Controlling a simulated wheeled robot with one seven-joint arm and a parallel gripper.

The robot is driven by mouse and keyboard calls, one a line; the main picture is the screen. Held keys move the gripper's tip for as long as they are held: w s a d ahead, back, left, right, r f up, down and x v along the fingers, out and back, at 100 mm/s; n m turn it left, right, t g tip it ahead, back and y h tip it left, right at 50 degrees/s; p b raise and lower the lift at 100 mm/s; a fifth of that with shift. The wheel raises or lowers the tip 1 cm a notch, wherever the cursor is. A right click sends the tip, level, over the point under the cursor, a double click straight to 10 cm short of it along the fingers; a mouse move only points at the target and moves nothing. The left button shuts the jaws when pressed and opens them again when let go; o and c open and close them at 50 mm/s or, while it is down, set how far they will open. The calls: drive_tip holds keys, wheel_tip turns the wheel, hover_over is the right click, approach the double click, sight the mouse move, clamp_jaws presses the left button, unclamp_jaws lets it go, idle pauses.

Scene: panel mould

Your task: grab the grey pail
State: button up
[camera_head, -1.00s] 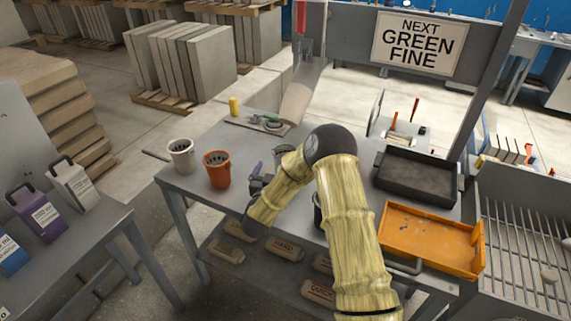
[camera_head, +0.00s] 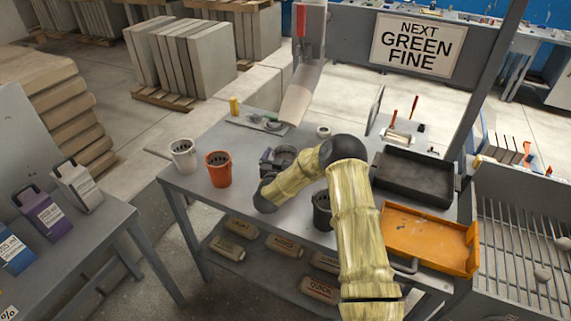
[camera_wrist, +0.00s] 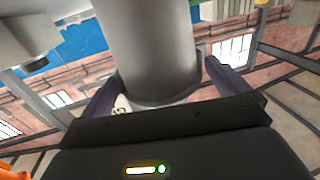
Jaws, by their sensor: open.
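The grey pail (camera_head: 285,155) stands on the grey work table (camera_head: 240,215), right behind my gripper (camera_head: 275,161) in the head view. Its dark mouth shows and its lower part is mostly hidden by the gripper. In the wrist view a smooth grey cylinder, which looks like the pail (camera_wrist: 148,45), fills the space between the two fingers of my gripper (camera_wrist: 160,78). The fingers are open, one on each side of it. I cannot tell whether either finger touches it.
A white pail (camera_head: 184,157) and an orange pail (camera_head: 218,170) stand to the left. A dark pail (camera_head: 321,212) is partly behind my arm. A black tray (camera_head: 415,190) and an orange tray (camera_head: 430,240) lie right. A metal chute (camera_head: 301,90) hangs behind.

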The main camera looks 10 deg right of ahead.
drive_tip(key=shift+x, duration=0.85)
drive_tip(key=c, duration=1.6)
drive_tip(key=shift+r, duration=0.1)
drive_tip(key=shift+c, duration=0.7)
